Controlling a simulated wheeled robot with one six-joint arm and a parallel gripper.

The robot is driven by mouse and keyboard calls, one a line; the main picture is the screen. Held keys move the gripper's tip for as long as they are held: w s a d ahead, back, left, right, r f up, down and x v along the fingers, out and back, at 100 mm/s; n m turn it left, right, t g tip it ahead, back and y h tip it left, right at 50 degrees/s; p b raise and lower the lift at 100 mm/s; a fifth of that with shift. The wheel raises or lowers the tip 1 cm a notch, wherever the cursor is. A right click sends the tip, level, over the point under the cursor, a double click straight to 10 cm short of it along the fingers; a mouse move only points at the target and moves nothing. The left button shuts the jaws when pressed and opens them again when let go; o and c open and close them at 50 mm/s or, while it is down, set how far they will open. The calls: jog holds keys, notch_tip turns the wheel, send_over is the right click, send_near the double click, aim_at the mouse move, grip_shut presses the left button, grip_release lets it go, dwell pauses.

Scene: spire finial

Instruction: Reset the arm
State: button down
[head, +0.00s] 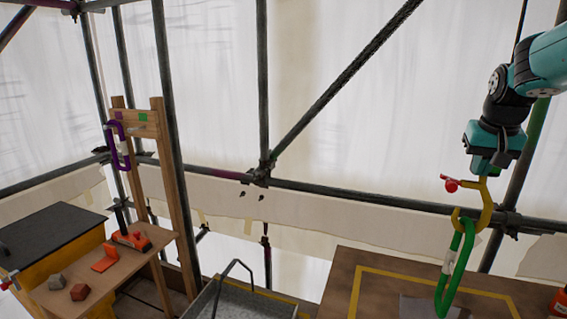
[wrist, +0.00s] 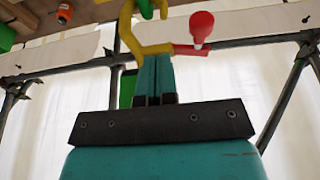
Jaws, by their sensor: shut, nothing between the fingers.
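My gripper (head: 484,170) is at the upper right of the head view, pointing down. In the wrist view its two teal fingers (wrist: 153,72) are together, with nothing seen between them. A yellow hook (head: 487,205) with a red knob (head: 451,185) is right at the fingertips; the wrist view also shows the yellow hook (wrist: 127,36) and the red knob (wrist: 202,24). I cannot tell whether the fingers touch it or what bears it. A green carabiner (head: 462,264) hangs from the hook's lower end.
Scaffold poles cross the view, one diagonal pole (head: 340,82) near the middle. A purple carabiner (head: 116,146) hangs on a wooden frame (head: 176,185) at left. A wooden shelf (head: 110,268) holds orange items and small blocks. A brown board (head: 347,262) with yellow tape lies below my gripper.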

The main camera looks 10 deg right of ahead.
jog(key=s+a+f+n+y+b, duration=0.1)
jog(key=s+a+f+n+b, duration=0.1)
jog(key=a, duration=0.6)
jog(key=s+a+f+n+y+b, duration=0.1)
jog(key=s+a+f+n+b, duration=0.15)
jog(key=a, duration=0.55)
jog(key=s+a+f+n+y+b, duration=0.1)
jog(key=s+a+f+n+y, duration=0.15)
jog(key=a, duration=0.55)
jog(key=s+a+f+n+g+b, duration=0.1)
jog(key=s+a+f+n, duration=0.2)
jog(key=s+a, duration=0.3)
jog(key=s+a+f+n+g+y+b, duration=0.1)
jog(key=s+a+f+n+g+b, duration=0.1)
jog(key=s+a, duration=0.5)
jog(key=s+f+n, duration=0.1)
jog(key=s, duration=0.2)
jog(key=shift+f, duration=0.35)
jog(key=shift+w+d+y, duration=0.1)
jog(key=shift+y, duration=0.15)
